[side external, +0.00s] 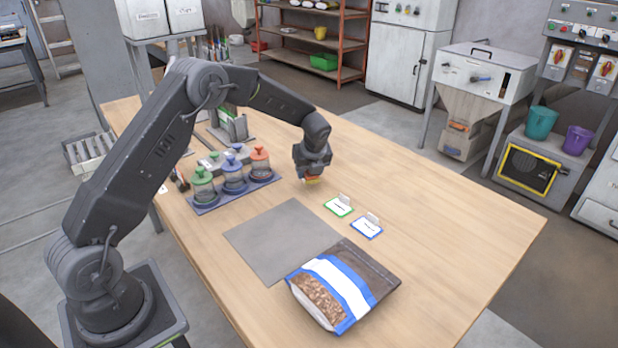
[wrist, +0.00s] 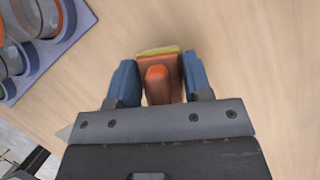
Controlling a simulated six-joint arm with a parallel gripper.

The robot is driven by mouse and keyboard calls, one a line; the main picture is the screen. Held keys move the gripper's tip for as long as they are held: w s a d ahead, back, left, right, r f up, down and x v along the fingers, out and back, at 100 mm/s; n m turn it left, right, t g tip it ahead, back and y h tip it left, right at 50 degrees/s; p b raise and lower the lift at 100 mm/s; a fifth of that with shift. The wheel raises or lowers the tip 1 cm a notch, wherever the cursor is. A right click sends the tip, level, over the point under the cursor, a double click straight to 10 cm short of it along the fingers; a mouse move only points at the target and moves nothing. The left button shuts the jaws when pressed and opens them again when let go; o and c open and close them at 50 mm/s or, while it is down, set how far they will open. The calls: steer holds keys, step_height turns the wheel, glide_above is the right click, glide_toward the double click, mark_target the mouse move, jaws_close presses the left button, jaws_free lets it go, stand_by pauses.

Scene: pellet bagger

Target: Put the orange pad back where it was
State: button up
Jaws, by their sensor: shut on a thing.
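An orange pad (wrist: 160,66) with a yellowish edge sits between the two blue fingers of my gripper (wrist: 155,85) in the wrist view. The fingers are shut on it. In the side view my gripper (side external: 312,176) points down over the wooden table, to the right of the jar tray, and a small orange and yellow bit of the pad (side external: 313,181) shows beneath it. I cannot tell whether the pad touches the table.
A blue-grey tray (side external: 212,204) holds several jars with green, blue and red tops. A grey mat (side external: 268,250), a bag of brown pellets (side external: 318,300) and two small cards, green-edged (side external: 338,208) and blue-edged (side external: 366,229), lie nearby. The table's right side is clear.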

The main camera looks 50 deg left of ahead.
steer(key=shift+f, duration=1.3)
steer(key=shift+f, duration=0.1)
steer(key=o, duration=1)
steer(key=shift+c, duration=0.2)
